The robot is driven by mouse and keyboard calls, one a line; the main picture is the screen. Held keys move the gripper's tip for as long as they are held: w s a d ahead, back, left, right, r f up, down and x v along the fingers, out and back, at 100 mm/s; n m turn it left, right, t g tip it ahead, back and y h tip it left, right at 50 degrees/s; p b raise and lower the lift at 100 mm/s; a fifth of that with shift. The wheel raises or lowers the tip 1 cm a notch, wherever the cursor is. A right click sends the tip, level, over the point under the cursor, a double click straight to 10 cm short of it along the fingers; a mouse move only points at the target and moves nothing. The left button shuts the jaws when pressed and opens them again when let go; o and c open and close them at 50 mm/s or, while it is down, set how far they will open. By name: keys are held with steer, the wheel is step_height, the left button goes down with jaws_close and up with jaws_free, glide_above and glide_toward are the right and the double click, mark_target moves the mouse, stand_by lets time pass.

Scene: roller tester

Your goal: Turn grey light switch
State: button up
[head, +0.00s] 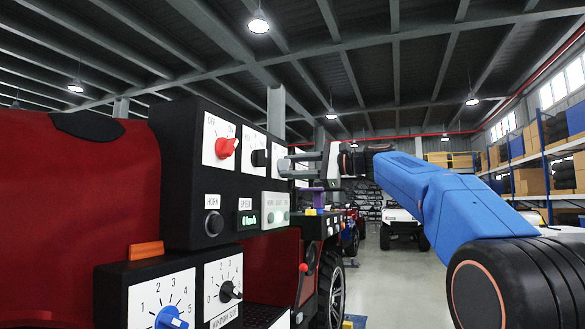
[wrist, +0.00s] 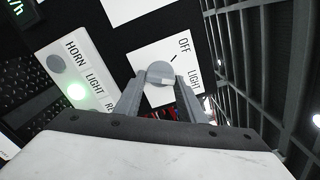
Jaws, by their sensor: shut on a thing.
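The grey light switch (wrist: 159,73) is a round knob on a white plate (wrist: 150,58) marked OFF and LIGHT in the wrist view. A short black tick shows beside OFF, and the knob's pale end points toward the LIGHT lettering. My gripper (wrist: 158,84) is shut on the knob, with one grey finger on each side of it. In the head view my gripper (head: 287,165) reaches the black panel from the right. There its fingers mostly hide the knob.
Left of it on the black panel (head: 185,120) are a black knob (head: 259,158) and a red knob (head: 227,147). Below is an indicator plate (head: 274,212) with a lit green lamp (wrist: 77,91). A blue knob (head: 170,318) is lower left. The floor at right is open.

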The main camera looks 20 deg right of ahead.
stand_by(0.4)
steer(key=o, duration=1)
steer(key=shift+o, duration=0.2)
steer(key=shift+d, duration=0.1)
steer(key=v, duration=1.7)
steer(key=shift+s, duration=0.1)
